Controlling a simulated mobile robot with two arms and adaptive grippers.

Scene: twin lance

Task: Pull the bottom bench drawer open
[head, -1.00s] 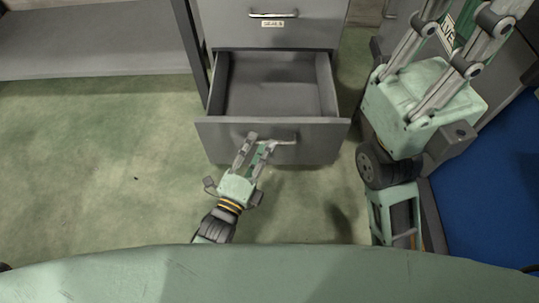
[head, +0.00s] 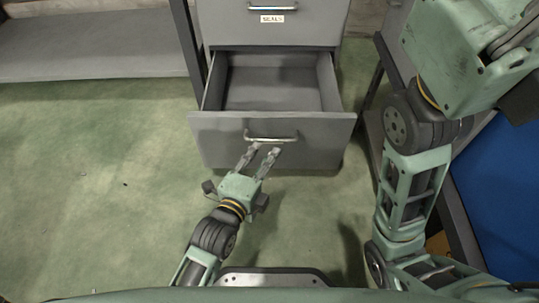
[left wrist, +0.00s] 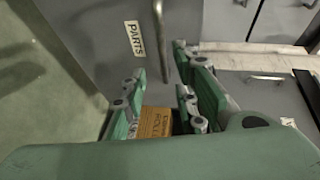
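The bottom bench drawer (head: 215,128) stands pulled out in the head view, its grey inside showing and empty where visible. Its bar handle (head: 285,138) is on the front face, and the handle also shows in the left wrist view (left wrist: 159,30) beside a PARTS label (left wrist: 135,38). My left gripper (head: 263,151) is just in front of the handle, fingers spread, with nothing held. It shows open in the left wrist view too (left wrist: 160,65). My right gripper (head: 490,45) is close to the camera at the upper right, its fingertips cut off.
A closed drawer labelled SEALS (head: 290,22) is above the open one. A grey shelf (head: 90,45) stands at the left. Green floor (head: 90,180) is clear left of the drawer. A blue surface (head: 505,190) lies at the right. An orange box (left wrist: 155,122) shows between my left fingers in the wrist view.

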